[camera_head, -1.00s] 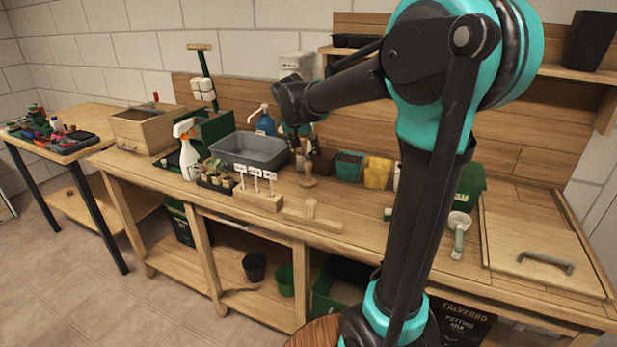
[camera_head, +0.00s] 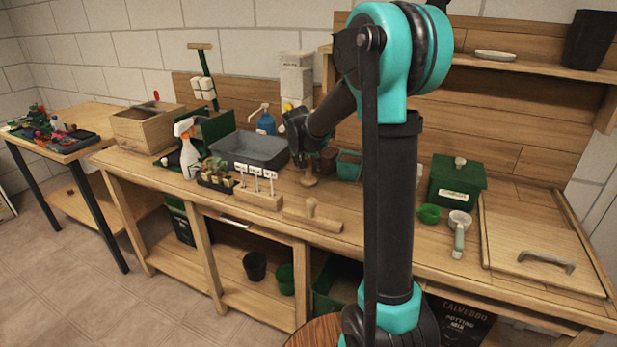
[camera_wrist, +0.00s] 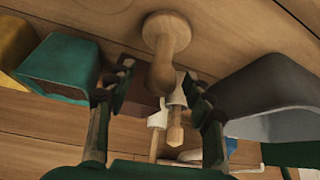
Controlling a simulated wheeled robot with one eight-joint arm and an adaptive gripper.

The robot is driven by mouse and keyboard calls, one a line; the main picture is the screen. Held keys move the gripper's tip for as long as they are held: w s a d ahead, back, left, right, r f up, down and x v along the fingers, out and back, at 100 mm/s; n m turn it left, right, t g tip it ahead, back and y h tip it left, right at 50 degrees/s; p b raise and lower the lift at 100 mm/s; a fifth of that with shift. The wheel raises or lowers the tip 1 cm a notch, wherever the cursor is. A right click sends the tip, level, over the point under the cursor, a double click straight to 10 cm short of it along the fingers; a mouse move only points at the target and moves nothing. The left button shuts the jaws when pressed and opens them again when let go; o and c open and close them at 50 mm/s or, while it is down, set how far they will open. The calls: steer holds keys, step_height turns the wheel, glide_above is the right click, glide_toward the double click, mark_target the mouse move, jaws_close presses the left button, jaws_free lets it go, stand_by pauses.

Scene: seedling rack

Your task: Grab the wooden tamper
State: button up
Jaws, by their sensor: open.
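The wooden tamper (camera_head: 309,180) stands upright on the bench, right of the grey tray. In the wrist view the tamper (camera_wrist: 166,32) shows its round base and its rounded handle, which reaches down the picture towards the space between my fingers. My gripper (camera_wrist: 157,90) is open, with one finger on each side of the handle end; I cannot tell whether either touches it. In the head view my gripper (camera_head: 305,158) is just above the tamper and hides its top.
The grey tray (camera_head: 250,150) is close on the left, a brown pot (camera_head: 327,160) and a teal pot (camera_head: 349,165) close on the right. Labelled wooden stakes (camera_head: 256,180) and a wooden T-shaped piece (camera_head: 311,214) are in front. A green lidded box (camera_head: 457,183) stands farther right.

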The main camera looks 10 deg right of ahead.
jaws_close()
stand_by(0.3)
step_height(320, 180, up, 20)
stand_by(0.9)
steer(key=c, duration=0.8)
jaws_free()
steer(key=c, duration=0.3)
